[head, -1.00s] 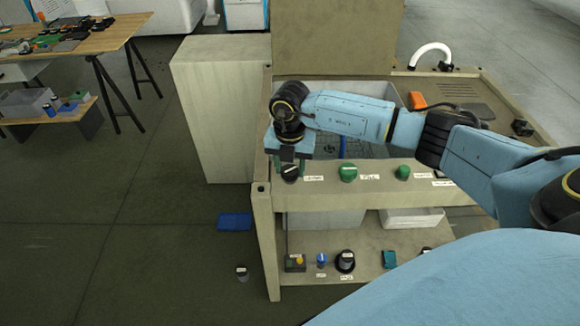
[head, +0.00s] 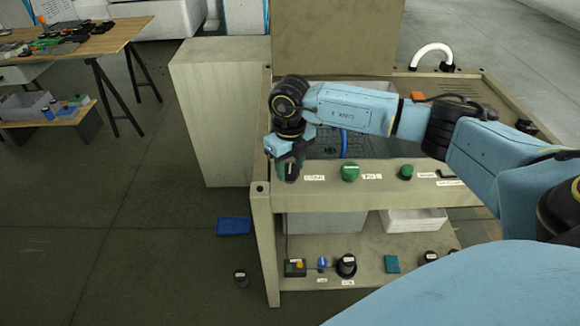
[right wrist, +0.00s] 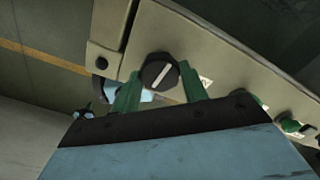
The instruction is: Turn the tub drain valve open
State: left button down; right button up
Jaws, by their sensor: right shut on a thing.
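A round black knob with a white pointer line (right wrist: 160,72) is on the left end of the tub stand's front panel (head: 330,193). My right gripper (head: 290,170) is over this knob in the head view and hides most of it. In the right wrist view, the green fingers of the right gripper (right wrist: 160,88) are on both sides of the knob, shut on it. The white line lies diagonally there. A small label (head: 314,178) is right of the knob, too small to read surely. My left gripper is not in view.
A green knob (head: 350,172) and a smaller green knob (head: 406,172) are further right on the panel. The tub (head: 375,92) lies behind, under my right arm. Several small items stand on the lower shelf (head: 372,262). A blue tray (head: 234,226) lies on the floor.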

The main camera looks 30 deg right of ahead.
aim_at(290, 169)
jog(key=shift+n, duration=0.7)
jog(key=o, duration=1)
jog(key=shift+r, duration=0.1)
notch_tip(290, 169, up, 13)
jog(key=shift+r, duration=0.15)
